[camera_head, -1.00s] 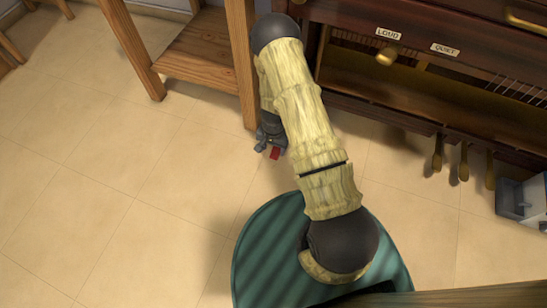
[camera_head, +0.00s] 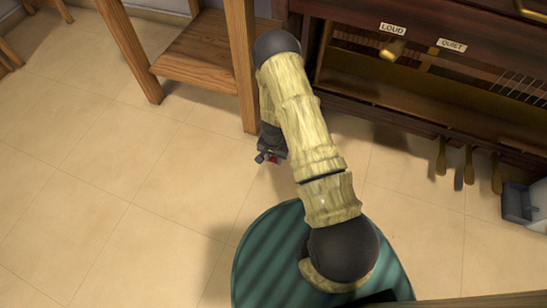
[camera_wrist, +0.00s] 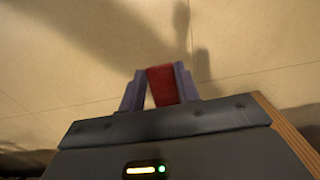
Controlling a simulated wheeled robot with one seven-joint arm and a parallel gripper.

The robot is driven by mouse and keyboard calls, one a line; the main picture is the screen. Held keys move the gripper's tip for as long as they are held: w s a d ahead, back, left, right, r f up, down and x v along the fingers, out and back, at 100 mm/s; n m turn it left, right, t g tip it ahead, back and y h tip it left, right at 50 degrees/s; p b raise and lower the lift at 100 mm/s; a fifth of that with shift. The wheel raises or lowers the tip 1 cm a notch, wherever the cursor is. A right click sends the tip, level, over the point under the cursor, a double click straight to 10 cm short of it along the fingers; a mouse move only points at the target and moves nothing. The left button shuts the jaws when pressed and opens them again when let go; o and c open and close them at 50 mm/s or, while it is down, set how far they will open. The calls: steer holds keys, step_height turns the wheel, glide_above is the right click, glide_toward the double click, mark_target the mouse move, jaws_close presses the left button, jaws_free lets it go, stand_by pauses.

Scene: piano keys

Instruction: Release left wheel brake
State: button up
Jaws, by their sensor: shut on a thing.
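My gripper (camera_head: 268,157) hangs low beside the piano's left end, near the foot of a wooden table leg. In the wrist view my gripper (camera_wrist: 160,72) has its two grey fingers on either side of a red piece (camera_wrist: 162,86) and is shut on it. A bit of the red piece (camera_head: 273,160) also shows in the head view. I cannot tell whether the red piece is the brake lever or is attached to anything. The piano (camera_head: 440,119) stands to the right. Its left wheel is not visible in either view, and my arm covers part of the piano's lower left.
A wooden table (camera_head: 205,58) stands to the left of the piano. Several brass pedals (camera_head: 468,166) stick out under the piano, with a grey box (camera_head: 516,203) to their right. The tiled floor (camera_head: 110,200) on the left is clear.

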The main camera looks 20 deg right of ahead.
steer(key=shift+r+p, duration=0.15)
steer(key=shift+p, duration=0.15)
steer(key=shift+w+r+g+y+p, duration=0.15)
steer(key=shift+r+g+y+p, duration=0.2)
steer(key=shift+p, duration=0.45)
steer(key=shift+w+r+g+y+p, duration=0.2)
steer(key=shift+g+y+p, duration=0.25)
steer(key=shift+g+p, duration=0.35)
steer(key=o, duration=1)
steer(key=shift+s+f, duration=0.1)
steer(key=shift+f, duration=0.1)
